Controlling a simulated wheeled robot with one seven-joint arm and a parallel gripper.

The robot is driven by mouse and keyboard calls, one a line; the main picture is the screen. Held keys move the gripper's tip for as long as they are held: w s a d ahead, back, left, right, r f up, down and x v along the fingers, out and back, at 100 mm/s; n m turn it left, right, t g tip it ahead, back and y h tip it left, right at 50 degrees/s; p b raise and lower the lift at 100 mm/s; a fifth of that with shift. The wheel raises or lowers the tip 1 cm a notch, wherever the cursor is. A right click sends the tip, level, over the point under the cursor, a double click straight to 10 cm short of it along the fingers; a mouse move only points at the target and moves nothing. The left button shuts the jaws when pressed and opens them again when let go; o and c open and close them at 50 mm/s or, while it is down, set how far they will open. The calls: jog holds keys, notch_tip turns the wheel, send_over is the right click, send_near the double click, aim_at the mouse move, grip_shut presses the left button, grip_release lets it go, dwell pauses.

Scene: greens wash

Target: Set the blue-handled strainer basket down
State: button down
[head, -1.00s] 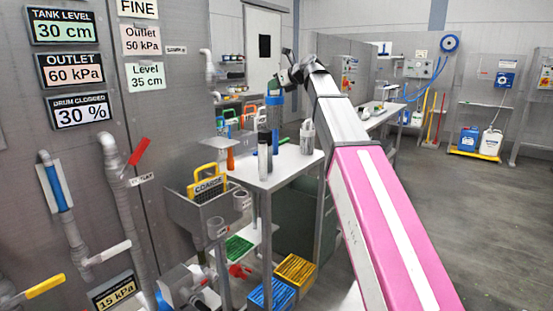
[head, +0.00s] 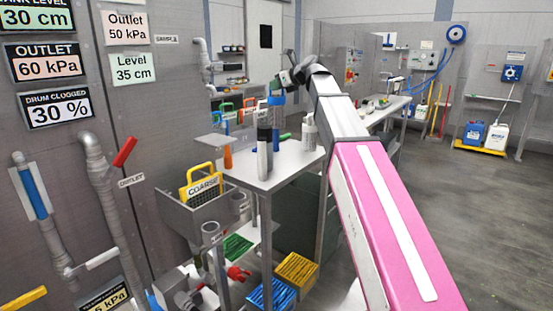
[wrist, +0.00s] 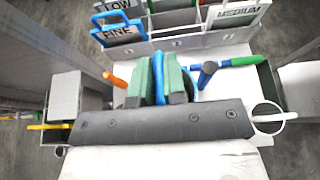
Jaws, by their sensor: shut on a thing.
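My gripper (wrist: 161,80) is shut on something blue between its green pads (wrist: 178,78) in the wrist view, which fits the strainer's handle. The wrist view hides the basket's body.
Cylinders (head: 264,150) stand at the table's front, and a pale container (head: 309,132) at its right. A yellow-handled COARSE screen (head: 202,184) sits in a bin at left. A rack with blue-handled FINE (wrist: 118,34) and MEDIUM (wrist: 238,14) plates lies beyond my gripper.

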jog(key=w+d+f, duration=0.3)
jog(key=d+f, duration=0.2)
jog(key=f, duration=0.2)
jog(key=w+d+f, duration=0.3)
jog(key=d+f, duration=0.2)
jog(key=f, duration=0.2)
jog(key=shift+f, duration=0.3)
jog(key=c, duration=1.2)
grip_release()
